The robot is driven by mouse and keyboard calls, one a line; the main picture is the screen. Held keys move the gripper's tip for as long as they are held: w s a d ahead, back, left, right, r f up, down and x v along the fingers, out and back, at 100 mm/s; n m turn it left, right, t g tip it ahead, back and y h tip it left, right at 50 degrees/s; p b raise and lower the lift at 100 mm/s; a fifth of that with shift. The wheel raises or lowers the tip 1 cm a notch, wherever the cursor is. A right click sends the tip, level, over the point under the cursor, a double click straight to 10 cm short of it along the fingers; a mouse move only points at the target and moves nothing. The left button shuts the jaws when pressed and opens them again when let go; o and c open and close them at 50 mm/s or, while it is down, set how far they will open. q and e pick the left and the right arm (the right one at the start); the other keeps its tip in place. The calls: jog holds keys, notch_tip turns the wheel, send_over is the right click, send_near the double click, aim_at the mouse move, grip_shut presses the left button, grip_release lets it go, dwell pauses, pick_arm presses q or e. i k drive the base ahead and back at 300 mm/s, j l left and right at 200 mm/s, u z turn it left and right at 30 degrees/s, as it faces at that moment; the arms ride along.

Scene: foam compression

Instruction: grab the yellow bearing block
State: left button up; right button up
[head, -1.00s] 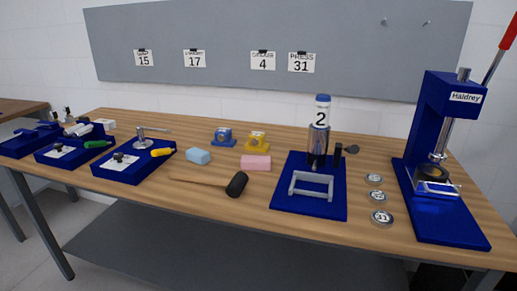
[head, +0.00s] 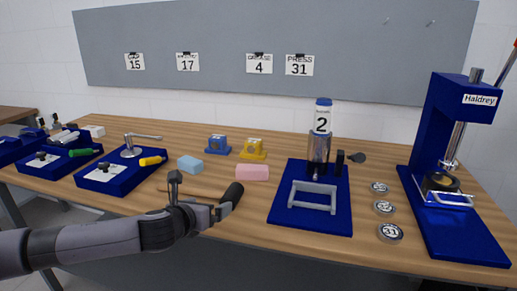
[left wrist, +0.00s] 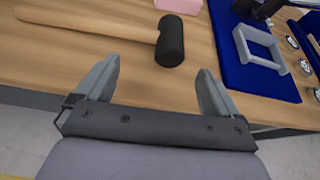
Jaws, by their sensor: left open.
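The yellow bearing block (head: 252,149) stands on the bench, just right of a blue bearing block (head: 217,145) and behind a pink foam block (head: 252,172). My left gripper (head: 226,202) is in front of it, over the front part of the bench near the mallet. In the left wrist view my left gripper (left wrist: 158,90) is open, with nothing between its fingers. The yellow block is not in the left wrist view. My right gripper is not in view.
A black-headed mallet (head: 231,193) lies in front of the blocks, partly hidden by my left arm. A light blue foam block (head: 190,165) is to the left. A blue fixture base (head: 283,219) with a cylinder stands right, then several round tins (head: 384,207) and a blue press (head: 440,130).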

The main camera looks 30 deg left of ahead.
aim_at(253, 150)
jog(key=i+j, duration=0.15)
jog(key=i, duration=0.2)
jog(key=i+j, duration=0.2)
jog(key=i, duration=0.2)
jog(key=i+j, duration=0.15)
jog(key=i, duration=0.2)
